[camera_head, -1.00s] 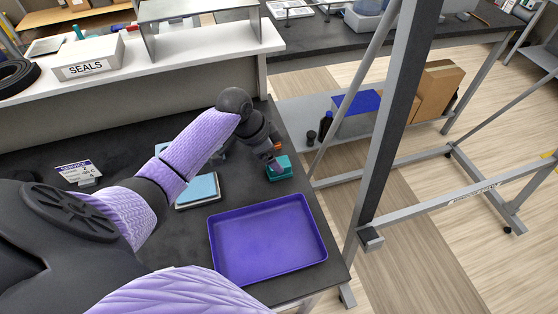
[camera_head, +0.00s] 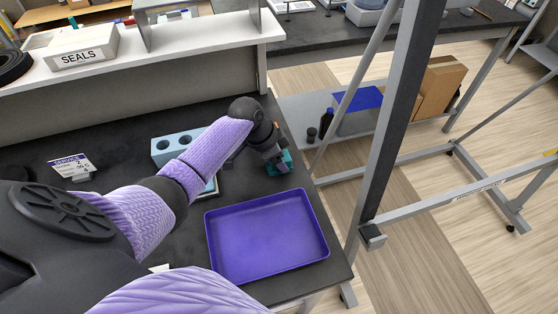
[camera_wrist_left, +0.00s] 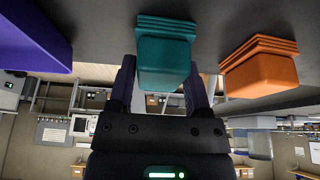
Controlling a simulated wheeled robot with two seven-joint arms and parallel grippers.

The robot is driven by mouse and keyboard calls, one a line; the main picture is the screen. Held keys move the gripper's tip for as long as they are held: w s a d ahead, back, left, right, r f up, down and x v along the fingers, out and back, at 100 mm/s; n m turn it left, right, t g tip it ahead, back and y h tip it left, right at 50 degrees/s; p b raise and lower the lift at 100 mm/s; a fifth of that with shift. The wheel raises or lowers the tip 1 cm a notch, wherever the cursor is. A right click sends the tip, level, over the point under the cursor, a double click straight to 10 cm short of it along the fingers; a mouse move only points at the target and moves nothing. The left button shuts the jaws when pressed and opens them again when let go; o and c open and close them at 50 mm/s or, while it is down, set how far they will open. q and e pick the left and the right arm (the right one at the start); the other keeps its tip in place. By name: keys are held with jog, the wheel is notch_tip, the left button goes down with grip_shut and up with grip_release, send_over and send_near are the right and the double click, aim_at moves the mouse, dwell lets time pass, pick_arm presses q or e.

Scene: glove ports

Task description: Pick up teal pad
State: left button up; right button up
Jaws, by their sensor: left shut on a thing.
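The teal pad (camera_head: 288,160) is on the dark bench, just beyond the purple tray's back edge, partly covered by my left gripper (camera_head: 280,163) in the head view. In the left wrist view the teal pad (camera_wrist_left: 165,62) has a ridged base and a block-like body between the two fingers of my left gripper (camera_wrist_left: 162,85). The fingers are shut on that body. I cannot tell whether its base is clear of the bench. My right gripper is out of view.
An orange pad (camera_wrist_left: 260,68) stands close beside the teal one. The empty purple tray (camera_head: 268,235) lies nearer me. A light blue block with holes (camera_head: 172,146) sits left of my left forearm. A grey frame post (camera_head: 398,120) rises to the right.

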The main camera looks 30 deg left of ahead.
pick_arm(q)
notch_tip(320, 180, up, 9)
jog(key=p, duration=0.3)
jog(key=shift+r, duration=0.55)
